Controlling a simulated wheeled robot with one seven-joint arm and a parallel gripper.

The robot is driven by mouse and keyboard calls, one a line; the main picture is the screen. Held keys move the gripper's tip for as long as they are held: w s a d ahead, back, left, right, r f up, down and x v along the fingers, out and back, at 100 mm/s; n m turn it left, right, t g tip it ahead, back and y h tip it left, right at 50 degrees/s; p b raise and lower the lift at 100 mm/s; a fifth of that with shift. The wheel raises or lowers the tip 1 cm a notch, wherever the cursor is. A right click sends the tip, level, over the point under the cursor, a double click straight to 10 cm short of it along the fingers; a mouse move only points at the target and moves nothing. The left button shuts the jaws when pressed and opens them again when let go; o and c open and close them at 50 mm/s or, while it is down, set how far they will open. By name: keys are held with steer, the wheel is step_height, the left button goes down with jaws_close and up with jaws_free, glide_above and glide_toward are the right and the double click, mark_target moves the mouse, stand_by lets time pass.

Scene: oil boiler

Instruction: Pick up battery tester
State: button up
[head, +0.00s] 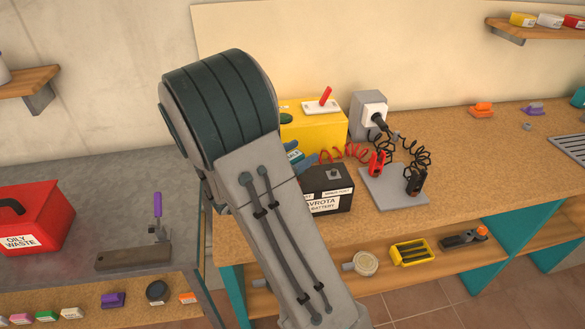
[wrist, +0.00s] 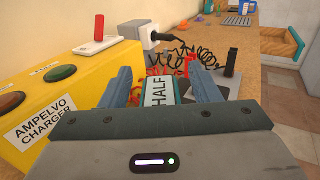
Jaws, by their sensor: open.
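A small teal device with a display reading "HALF" (wrist: 157,91), which looks like the battery tester, sits between my gripper's fingers in the wrist view. In the head view its teal end (head: 294,155) shows beside my arm, above the black battery (head: 326,188); the rest is hidden. My gripper (wrist: 162,82) is open, with one blue finger on each side of the device. Its fingers also show in the head view (head: 307,163), partly behind my arm. I cannot tell whether the fingers touch the device.
The yellow charger (wrist: 50,105) stands close on the left in the wrist view. Behind are a grey socket box (head: 368,114), coiled cables, a red clamp (head: 377,164) and a black clamp (head: 415,180) on a grey plate (head: 390,193).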

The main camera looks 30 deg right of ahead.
steer(key=c, duration=1.2)
